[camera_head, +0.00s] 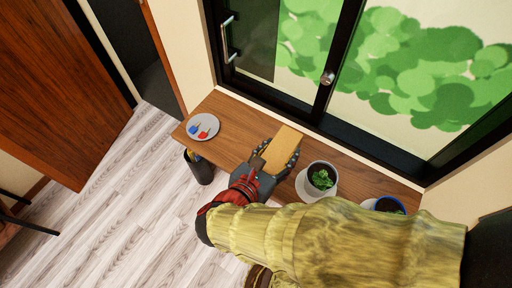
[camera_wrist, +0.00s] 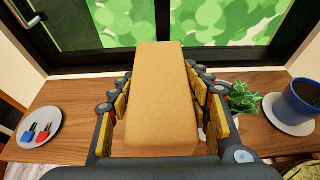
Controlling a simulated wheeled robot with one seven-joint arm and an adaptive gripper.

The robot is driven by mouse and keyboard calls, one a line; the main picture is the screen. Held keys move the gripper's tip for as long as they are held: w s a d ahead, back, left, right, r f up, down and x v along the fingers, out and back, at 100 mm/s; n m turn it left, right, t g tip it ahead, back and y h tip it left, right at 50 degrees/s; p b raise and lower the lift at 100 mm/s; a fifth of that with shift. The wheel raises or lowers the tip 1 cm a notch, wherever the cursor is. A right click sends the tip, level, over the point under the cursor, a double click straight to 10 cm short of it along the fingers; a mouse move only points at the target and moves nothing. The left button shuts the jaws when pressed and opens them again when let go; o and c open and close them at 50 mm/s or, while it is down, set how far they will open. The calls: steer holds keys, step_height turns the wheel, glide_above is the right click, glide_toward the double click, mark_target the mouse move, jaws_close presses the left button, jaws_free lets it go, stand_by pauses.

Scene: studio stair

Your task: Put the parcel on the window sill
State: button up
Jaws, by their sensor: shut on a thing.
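The parcel (camera_head: 282,148) is a plain tan box. My gripper (camera_head: 275,155) is shut on it, with a finger on each side, and it points toward the window. In the wrist view the parcel (camera_wrist: 160,95) fills the middle between the fingers. The wooden window sill (camera_head: 232,113) runs below the black-framed window, and it also shows in the wrist view (camera_wrist: 78,95). The parcel is over the sill between a plate and a potted plant. I cannot tell whether its underside touches the sill.
On the sill, a grey plate (camera_head: 203,127) with red and blue items lies left. A white potted plant (camera_head: 317,181) stands close right of my gripper, and a blue pot (camera_head: 389,205) farther right. A dark bin (camera_head: 199,168) stands below. Bare sill lies between plate and parcel.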

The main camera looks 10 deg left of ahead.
steer(key=shift+w+a+f+b, duration=0.75)
steer(key=shift+w+a+f, duration=0.65)
steer(key=shift+f, duration=0.6)
steer(key=shift+w+a+f+b, duration=0.75)
steer(key=shift+w+a+f, duration=0.4)
steer(key=shift+w+f, duration=0.65)
steer(key=shift+w+a+f+b, duration=0.75)
steer(key=shift+w+a+f, duration=0.55)
steer(key=shift+f, duration=0.85)
steer(key=shift+f, duration=0.1)
steer(key=o, duration=1.4)
steer(key=shift+f, duration=0.1)
